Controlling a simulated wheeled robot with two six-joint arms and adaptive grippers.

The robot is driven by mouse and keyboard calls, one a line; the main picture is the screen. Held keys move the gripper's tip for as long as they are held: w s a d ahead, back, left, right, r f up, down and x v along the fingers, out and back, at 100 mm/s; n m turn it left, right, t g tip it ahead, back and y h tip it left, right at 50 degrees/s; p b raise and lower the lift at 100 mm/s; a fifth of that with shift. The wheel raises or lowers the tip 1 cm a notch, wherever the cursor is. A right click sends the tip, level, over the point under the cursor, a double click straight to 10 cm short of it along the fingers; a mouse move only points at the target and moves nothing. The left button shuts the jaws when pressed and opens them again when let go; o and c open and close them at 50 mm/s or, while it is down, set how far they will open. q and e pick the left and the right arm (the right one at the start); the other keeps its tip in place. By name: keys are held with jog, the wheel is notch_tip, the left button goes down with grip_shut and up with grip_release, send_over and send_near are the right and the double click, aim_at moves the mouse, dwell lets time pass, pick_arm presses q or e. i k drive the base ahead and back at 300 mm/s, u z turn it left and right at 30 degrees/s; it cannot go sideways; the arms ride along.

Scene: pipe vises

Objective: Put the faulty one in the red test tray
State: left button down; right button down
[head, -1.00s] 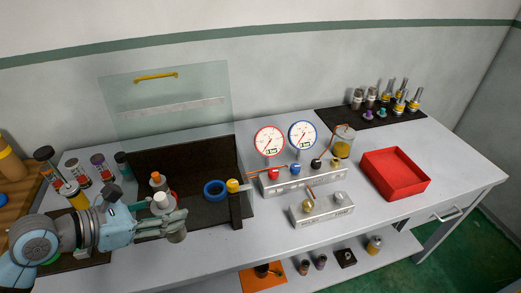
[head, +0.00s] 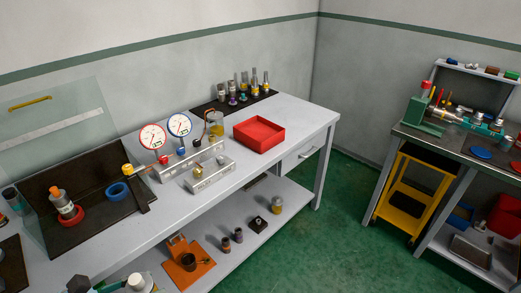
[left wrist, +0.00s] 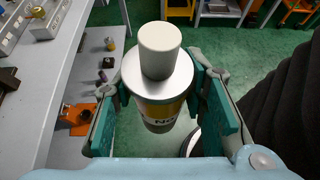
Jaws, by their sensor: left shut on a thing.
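My left gripper (left wrist: 165,105) is shut on a silver cylinder with a white cap and a yellow label (left wrist: 160,85). I hold it in front of the bench, with the floor below. In the head view its white top (head: 137,281) shows at the bottom edge, beside part of my left gripper (head: 112,287). The label is only partly readable. The red test tray (head: 259,134) lies empty on the bench's right part, away from the gripper. My right gripper is not in view.
A dark test bay (head: 88,226) behind a clear shield holds an orange-capped cylinder (head: 62,202) at a red ring (head: 72,219), and an empty blue ring (head: 118,191). Two gauges (head: 153,137) stand mid-bench. Several fittings stand on a dark mat (head: 215,106). A lower shelf holds parts.

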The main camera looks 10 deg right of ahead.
aim_at(259, 132)
jog(key=u, duration=0.65)
jog(key=k, duration=0.15)
jog(key=z, duration=2.05)
jog(key=i, duration=1.55)
jog(key=u, duration=0.25)
jog(key=i, duration=1)
jog(key=u, duration=1.4)
jog(key=i, duration=0.5)
jog(key=u, duration=0.5)
